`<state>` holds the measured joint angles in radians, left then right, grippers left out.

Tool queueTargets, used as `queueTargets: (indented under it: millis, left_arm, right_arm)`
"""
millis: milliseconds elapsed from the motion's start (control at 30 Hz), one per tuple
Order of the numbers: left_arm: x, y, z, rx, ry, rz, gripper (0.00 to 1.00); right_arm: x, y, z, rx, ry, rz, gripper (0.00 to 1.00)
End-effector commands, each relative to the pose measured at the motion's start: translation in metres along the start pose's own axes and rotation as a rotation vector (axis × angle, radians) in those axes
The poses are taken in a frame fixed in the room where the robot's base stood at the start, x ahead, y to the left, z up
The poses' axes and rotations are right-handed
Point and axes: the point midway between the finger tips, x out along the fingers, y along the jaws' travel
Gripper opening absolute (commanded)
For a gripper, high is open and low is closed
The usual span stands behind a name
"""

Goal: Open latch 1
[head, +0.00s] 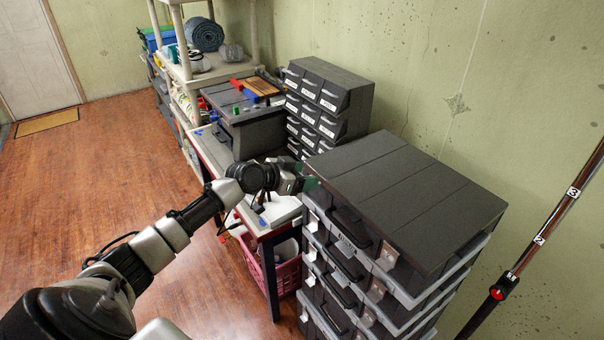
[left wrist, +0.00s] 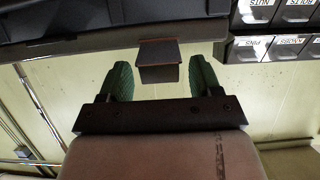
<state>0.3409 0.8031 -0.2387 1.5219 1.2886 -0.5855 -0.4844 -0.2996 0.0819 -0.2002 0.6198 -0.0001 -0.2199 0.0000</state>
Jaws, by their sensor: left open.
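A dark grey tool case (head: 400,195) lies on top of a stack of similar cases in the head view. It has a black handle (head: 350,226) and a metal latch (head: 388,255) on its front. My left gripper (head: 307,184) is at the case's left front corner. In the left wrist view, my left gripper (left wrist: 160,84) is open, with its two green fingers apart. A small dark block, seemingly a latch (left wrist: 158,60), sticks out from the case edge between the fingers, with gaps on both sides. Which latch is number 1 is not marked. My right gripper is not in view.
A workbench (head: 250,215) stands behind the stack, with a pink basket (head: 285,277) under it. Labelled drawer units (head: 325,100) stand by the wall and also show in the left wrist view (left wrist: 270,48). The wooden floor (head: 100,190) at left is clear.

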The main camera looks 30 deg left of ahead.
Motion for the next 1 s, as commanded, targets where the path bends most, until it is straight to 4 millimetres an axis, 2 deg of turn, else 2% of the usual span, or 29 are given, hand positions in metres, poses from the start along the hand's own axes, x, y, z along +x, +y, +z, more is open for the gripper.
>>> queueTargets:
  millis: [167, 467, 567, 767, 1000]
  left_arm:
    - [0.000, 0.000, 0.000, 0.000, 0.000, 0.000, 0.64]
    - [0.000, 0.000, 0.000, 0.000, 0.000, -0.001, 0.21]
    - [-0.001, 0.000, -0.003, 0.001, -0.010, 0.000, 0.21]
    - [0.000, 0.000, -0.013, 0.001, -0.128, 0.000, 0.21]
    - [0.003, 0.000, -0.009, -0.001, -0.166, -0.001, 0.21]
  right_arm:
    - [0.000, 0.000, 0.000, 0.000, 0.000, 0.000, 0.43]
    - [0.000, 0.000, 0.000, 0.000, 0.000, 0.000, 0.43]
    - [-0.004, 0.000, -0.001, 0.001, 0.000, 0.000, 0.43]
    - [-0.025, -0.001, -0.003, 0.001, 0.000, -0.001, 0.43]
    - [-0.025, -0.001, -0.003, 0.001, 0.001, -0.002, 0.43]
